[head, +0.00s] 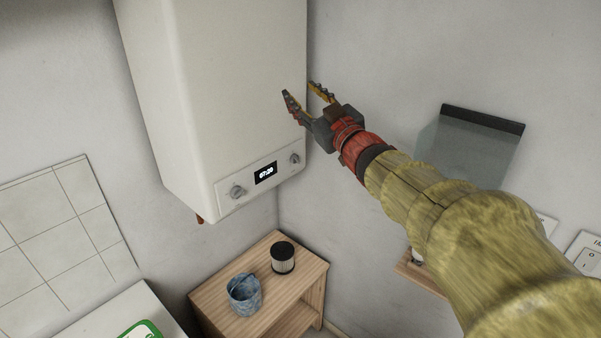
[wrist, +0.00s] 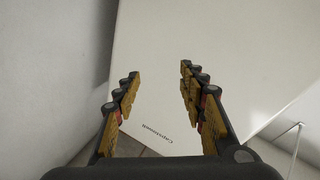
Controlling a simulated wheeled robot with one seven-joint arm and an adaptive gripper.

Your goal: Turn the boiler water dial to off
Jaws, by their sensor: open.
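The white boiler (head: 225,90) hangs on the wall in the head view. Its lower control panel has a left dial (head: 237,192), a display (head: 265,173) reading what looks like 07:20, and a right dial (head: 295,158). I cannot read which dial is for water. My gripper (head: 305,88) is open and empty, in front of the boiler's right edge, above the right dial. In the wrist view my open gripper (wrist: 158,85) frames part of a white surface (wrist: 240,40) with small dark lettering. No dial shows there.
A glassy panel with a dark top edge (head: 470,145) is on the right wall. The space just below the control panel is clear.

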